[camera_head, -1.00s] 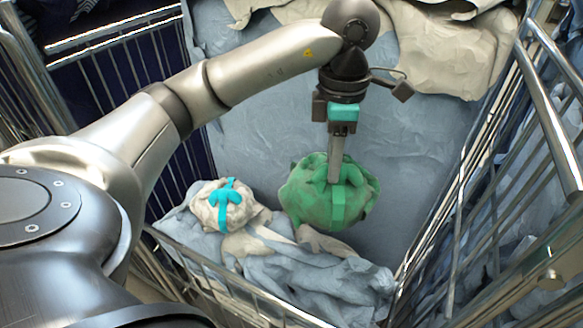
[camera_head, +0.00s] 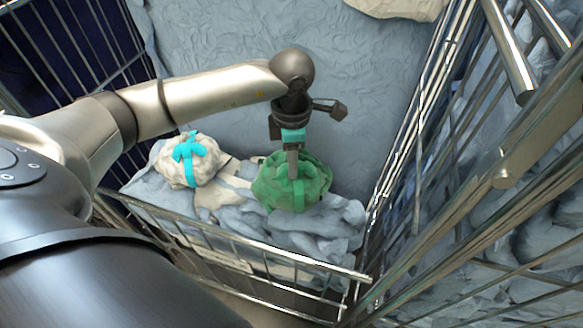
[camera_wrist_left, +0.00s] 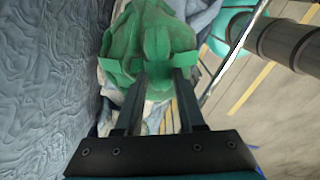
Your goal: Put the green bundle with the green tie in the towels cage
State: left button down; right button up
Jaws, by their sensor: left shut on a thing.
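The green bundle with its green tie (camera_head: 292,186) hangs at my left gripper (camera_head: 293,176), over the cloths in a wire cage in the head view. In the left wrist view the bundle (camera_wrist_left: 150,40) lies between and beyond the two fingers of my left gripper (camera_wrist_left: 158,100), which are shut on it by the tie. I cannot tell whether its underside touches the cloths below. My right gripper is not in view. Which cage is the towels cage cannot be read from a label.
A cream bundle with a cyan tie (camera_head: 188,160) lies on grey-blue cloths (camera_head: 320,225) left of the green one. The cage's front rail (camera_head: 240,246) runs below. Another wire cage (camera_head: 480,190) with pale blue cloth stands at the right. A dark blue cage (camera_head: 60,50) is at upper left.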

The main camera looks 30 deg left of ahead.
pick_arm(q)
jog(key=shift+f, duration=1.5)
jog(key=c, duration=0.5)
grip_release()
jog(key=shift+f, duration=0.1)
notch_tip(320, 180, up, 12)
jog(key=shift+r, duration=0.15)
